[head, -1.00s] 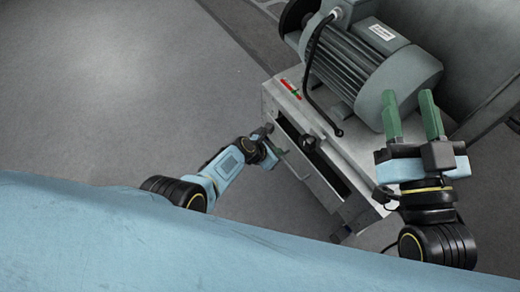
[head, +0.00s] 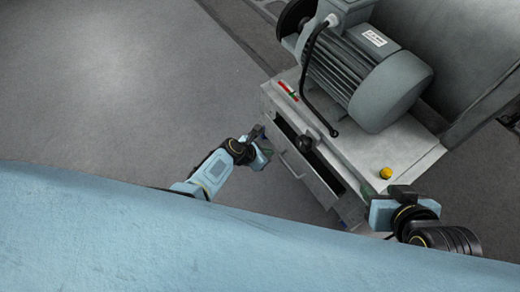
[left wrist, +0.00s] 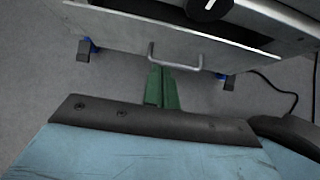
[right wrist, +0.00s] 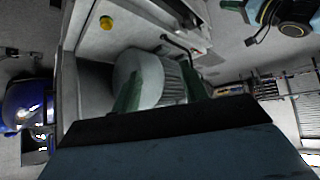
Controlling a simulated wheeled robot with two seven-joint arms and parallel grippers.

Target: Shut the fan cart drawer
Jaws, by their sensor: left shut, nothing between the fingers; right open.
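The fan cart drawer (head: 308,172) stands partly out of the grey cart (head: 350,160), with a dark gap behind its front panel. Its bar handle (left wrist: 176,54) shows in the left wrist view on the pale drawer front (left wrist: 225,52). My left gripper (left wrist: 163,72) is shut and empty, its green fingertips close to the handle; I cannot tell whether they touch. In the head view my left gripper (head: 268,146) is beside the drawer front. My right gripper (head: 369,190) is at the cart's near right corner. Its green fingers (right wrist: 162,90) are spread, with nothing between them.
A grey motor (head: 365,80) sits on the cart top, with a black cable and a black knob (head: 304,143) near the drawer. A yellow button (head: 386,173) is on the cart top near my right gripper. Floor to the left is clear.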

